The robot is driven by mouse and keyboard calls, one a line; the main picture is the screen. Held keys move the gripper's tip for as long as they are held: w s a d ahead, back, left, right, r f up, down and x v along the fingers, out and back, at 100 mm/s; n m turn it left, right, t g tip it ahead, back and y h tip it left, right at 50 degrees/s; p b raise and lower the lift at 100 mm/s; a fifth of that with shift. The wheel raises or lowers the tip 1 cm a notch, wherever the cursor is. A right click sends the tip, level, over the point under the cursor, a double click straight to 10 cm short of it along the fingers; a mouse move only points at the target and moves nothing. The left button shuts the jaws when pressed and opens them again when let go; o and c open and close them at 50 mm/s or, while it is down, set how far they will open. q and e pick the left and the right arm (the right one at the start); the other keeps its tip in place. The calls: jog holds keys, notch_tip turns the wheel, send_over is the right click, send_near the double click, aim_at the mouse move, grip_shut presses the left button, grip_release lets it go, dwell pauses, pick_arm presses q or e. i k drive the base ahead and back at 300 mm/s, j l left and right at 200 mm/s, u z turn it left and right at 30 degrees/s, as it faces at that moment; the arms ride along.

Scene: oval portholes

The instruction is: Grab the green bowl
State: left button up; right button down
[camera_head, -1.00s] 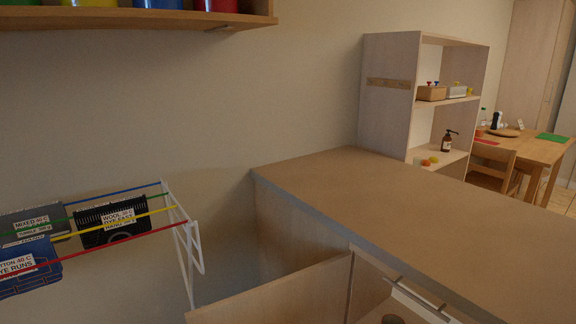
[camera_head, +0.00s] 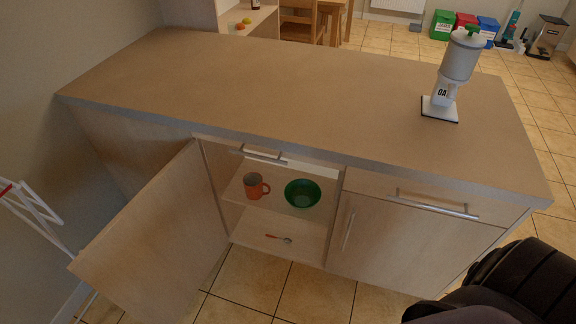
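The green bowl (camera_head: 302,194) sits on the upper shelf inside the open cabinet, to the right of an orange mug (camera_head: 254,186). The open cabinet door (camera_head: 160,238) stands swung out to the left of the opening. A dark part of my own arm shows at the lower right corner, well to the right of the bowl. Neither gripper is visible.
The brown counter top (camera_head: 270,85) above is mostly clear, with a white dispenser (camera_head: 457,75) at its right. A spoon-like utensil (camera_head: 279,238) lies on the cabinet's lower level. A closed door (camera_head: 405,244) and drawer adjoin on the right. Tiled floor lies in front.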

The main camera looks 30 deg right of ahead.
aim_at(301, 193)
jog(key=j+z, duration=0.15)
jog(key=z, duration=0.2)
jog(key=j+z, duration=0.15)
jog(key=z, duration=0.2)
jog(key=k+j+z, duration=0.1)
jog(key=z, duration=0.2)
